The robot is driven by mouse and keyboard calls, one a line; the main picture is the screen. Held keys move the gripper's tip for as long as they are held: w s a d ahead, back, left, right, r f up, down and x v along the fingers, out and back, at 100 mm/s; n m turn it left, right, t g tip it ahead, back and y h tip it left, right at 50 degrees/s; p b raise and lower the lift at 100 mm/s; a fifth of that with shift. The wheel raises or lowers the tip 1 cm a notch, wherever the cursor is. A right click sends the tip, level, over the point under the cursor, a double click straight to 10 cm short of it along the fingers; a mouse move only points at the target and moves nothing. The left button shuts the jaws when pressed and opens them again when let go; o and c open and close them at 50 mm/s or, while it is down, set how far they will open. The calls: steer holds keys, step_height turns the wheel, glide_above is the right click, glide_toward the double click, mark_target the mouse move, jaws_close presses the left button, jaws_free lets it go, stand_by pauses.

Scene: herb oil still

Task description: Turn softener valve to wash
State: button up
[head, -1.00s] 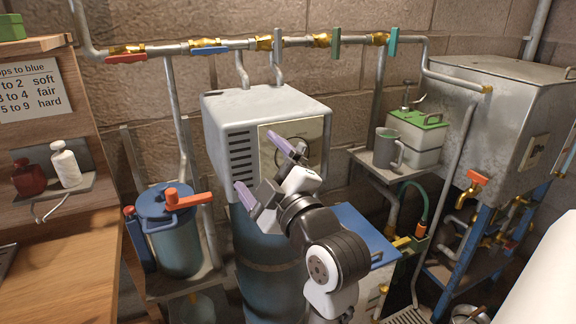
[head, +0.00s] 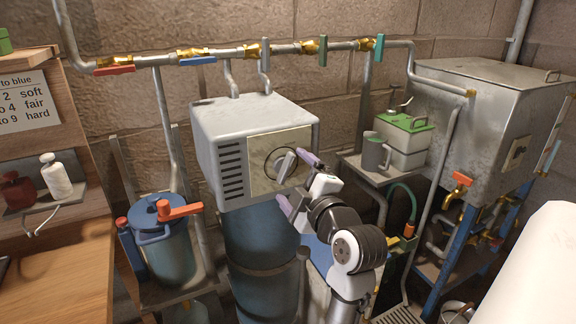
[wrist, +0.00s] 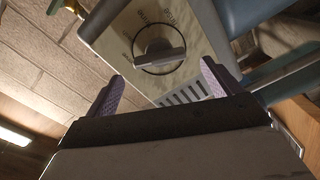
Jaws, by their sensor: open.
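The softener valve is a grey box (head: 215,150) on a blue tank (head: 262,235) in the head view. Its front plate carries a grey knob (head: 286,164) inside a dark ring. In the wrist view the knob (wrist: 160,52) shows a bar handle, with small lettering around the ring that is too blurred to read surely. My gripper (head: 298,182) is open and empty, its two purple fingers apart. It is in front of the plate, just right of and below the knob in the head view. In the wrist view the knob lies beyond and between the fingertips, apart from them.
A pipe (head: 340,47) with several coloured valve levers runs above the box. A blue pot with an orange handle (head: 180,211) stands at left. A shelf with a grey mug (head: 375,153) and a green-lidded container (head: 405,123) is at right, near my arm.

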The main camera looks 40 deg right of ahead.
mark_target(287, 169)
steer(key=shift+p+x, duration=0.35)
steer(key=shift+x, duration=1.35)
steer(key=c, duration=1)
steer(key=shift+m, duration=0.3)
steer(key=m, duration=0.4)
steer(key=shift+d+r+m, duration=0.1)
steer(key=shift+m, duration=1.5)
